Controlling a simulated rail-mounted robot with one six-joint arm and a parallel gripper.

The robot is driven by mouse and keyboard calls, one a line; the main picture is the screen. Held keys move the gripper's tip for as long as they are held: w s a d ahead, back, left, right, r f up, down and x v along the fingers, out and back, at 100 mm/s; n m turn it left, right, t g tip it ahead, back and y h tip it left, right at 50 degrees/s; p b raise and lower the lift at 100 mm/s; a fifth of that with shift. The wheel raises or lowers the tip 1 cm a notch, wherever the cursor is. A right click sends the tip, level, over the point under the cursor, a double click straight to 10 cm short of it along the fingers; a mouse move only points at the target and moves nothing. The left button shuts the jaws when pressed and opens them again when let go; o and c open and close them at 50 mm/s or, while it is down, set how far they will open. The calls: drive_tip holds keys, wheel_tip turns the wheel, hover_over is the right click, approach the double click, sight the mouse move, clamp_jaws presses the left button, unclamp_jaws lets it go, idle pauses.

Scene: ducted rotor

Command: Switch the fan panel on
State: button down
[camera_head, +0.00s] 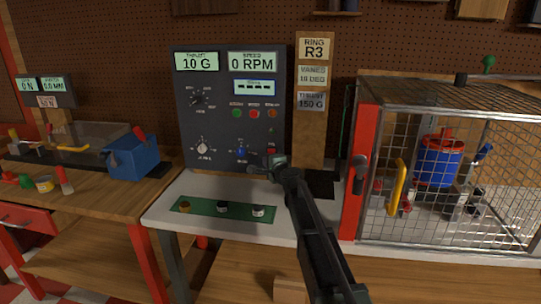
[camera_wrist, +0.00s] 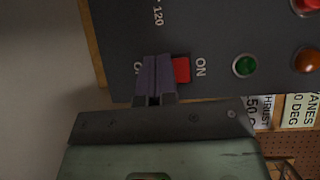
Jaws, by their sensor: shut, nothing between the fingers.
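The dark fan panel (camera_head: 222,128) stands upright at the back of the white-topped bench, with lit displays reading 10 G and 0 RPM. Its red switch (camera_wrist: 181,70) shows in the wrist view between the ON label (camera_wrist: 200,67) and my fingers. The other label is mostly hidden by the fingers. My gripper (camera_wrist: 155,75) is shut and empty, in front of the panel beside the red part, on the side away from ON. In the head view my gripper (camera_head: 262,167) is at the panel's lower right, just below the switch. I cannot tell whether it touches, or which way the switch is set.
The panel also bears a blue knob (camera_head: 241,152), a white-pointer knob (camera_head: 202,148) and green, red and orange buttons. A green strip (camera_head: 240,212) with small pieces lies in front. A wire cage (camera_head: 440,225) stands right, with a yellow handle (camera_head: 398,187).

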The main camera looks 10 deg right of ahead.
drive_tip(key=s, duration=0.1)
drive_tip(key=s+a+f+b, duration=0.1)
drive_tip(key=s, duration=0.1)
drive_tip(key=s+f+b, duration=0.1)
drive_tip(key=shift+s+a, duration=0.15)
drive_tip(key=shift+a, duration=0.2)
